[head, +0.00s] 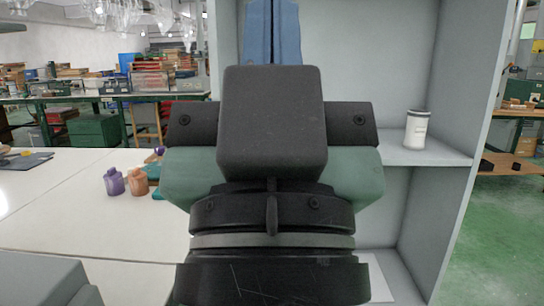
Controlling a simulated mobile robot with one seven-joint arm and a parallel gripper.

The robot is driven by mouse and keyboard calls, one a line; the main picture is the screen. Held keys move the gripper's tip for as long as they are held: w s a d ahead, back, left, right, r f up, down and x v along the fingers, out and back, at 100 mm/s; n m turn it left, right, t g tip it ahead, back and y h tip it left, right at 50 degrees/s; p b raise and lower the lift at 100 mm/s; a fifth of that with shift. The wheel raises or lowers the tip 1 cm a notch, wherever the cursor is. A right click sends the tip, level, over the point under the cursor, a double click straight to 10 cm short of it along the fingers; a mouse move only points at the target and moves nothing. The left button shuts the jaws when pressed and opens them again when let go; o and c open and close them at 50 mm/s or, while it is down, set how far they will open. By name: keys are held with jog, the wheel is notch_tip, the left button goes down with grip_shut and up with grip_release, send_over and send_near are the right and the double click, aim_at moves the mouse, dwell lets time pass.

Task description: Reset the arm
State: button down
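My gripper (272,120) fills the middle of the head view, seen from behind on its dark wrist. It is in front of a grey shelf unit (395,60). Its own body covers the finger area, so I cannot tell whether it is open or shut or holds anything. A blue upright shape (262,30) with a narrow vertical seam shows just above it. I cannot tell whether this is part of the gripper or a thing behind it.
A white jar (416,130) stands on the shelf board, right of my gripper. A white table (60,215) at left carries a purple bottle (114,182) and an orange bottle (139,182). A dark flat piece (25,162) lies farther left. The table's front is clear.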

notch_tip(320, 180, up, 32)
jog(key=p, duration=2.9)
jog(key=shift+p, duration=0.35)
